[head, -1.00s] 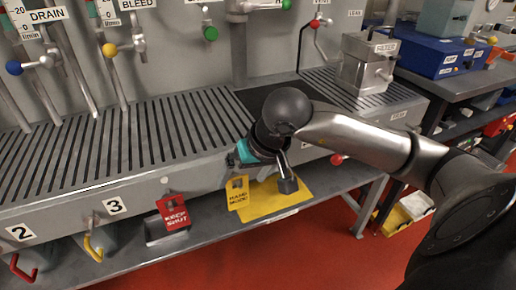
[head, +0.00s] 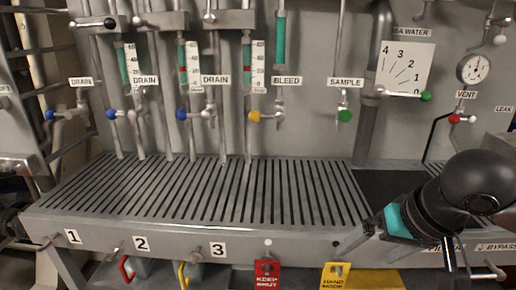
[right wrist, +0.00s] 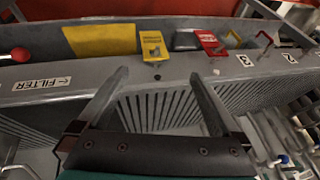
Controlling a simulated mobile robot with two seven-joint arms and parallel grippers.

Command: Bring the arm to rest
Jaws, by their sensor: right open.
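My right arm comes in from the right in the head view. Its gripper (head: 366,232) is over the front edge of the slatted bench (head: 150,236), near the yellow tag (head: 338,276). In the right wrist view the two fingers (right wrist: 158,85) are spread apart with nothing between them. The bench's slats show between and beyond the fingers. My left gripper is in neither current view.
A red KEEP SHUT tag (head: 267,274) hangs at the bench front. Valves with coloured knobs, such as a green one (head: 345,116), line the panel behind. The left and middle of the bench top are bare. The wrist view shows a FILTER label (right wrist: 42,84).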

